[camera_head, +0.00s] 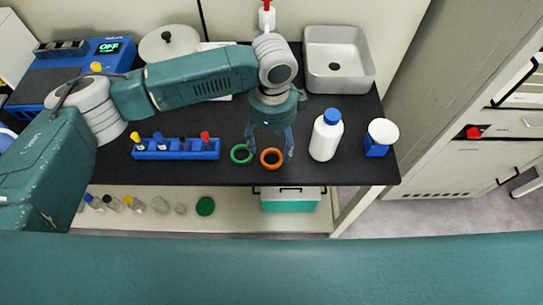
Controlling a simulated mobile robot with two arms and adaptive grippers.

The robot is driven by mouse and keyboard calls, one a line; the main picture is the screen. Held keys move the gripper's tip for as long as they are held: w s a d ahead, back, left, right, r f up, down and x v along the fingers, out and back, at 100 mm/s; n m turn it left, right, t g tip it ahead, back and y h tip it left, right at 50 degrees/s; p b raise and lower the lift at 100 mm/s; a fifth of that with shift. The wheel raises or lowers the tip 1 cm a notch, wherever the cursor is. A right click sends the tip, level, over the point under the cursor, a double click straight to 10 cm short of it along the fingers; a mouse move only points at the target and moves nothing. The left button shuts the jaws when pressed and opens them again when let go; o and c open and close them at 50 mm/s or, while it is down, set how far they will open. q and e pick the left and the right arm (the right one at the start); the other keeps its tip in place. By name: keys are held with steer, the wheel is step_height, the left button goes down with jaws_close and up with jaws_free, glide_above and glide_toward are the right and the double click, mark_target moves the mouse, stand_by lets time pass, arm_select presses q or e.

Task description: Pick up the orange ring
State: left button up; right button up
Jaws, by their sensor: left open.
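The orange ring (271,158) lies flat on the black countertop near its front edge. A green ring (240,153) lies just to its left. My left gripper (271,148) points down over the counter, its fingers spread. The right finger is close to the right side of the orange ring, and the left finger is near the green ring. I cannot tell whether a finger touches either ring. The gripper is open and holds nothing. My right gripper is not in the picture.
A blue rack (176,149) with several vials stands left of the rings. A white bottle (324,137) with a blue cap and a blue-and-white container (379,138) stand to the right. Behind are a grey sink (340,45) and a blue device (75,65).

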mark_target(272, 160)
arm_select(q)
steer(key=shift+a+f+p, duration=0.15)
steer(key=shift+f+p, duration=0.65)
steer(key=shift+f, duration=2.15)
steer(key=c, duration=0.8)
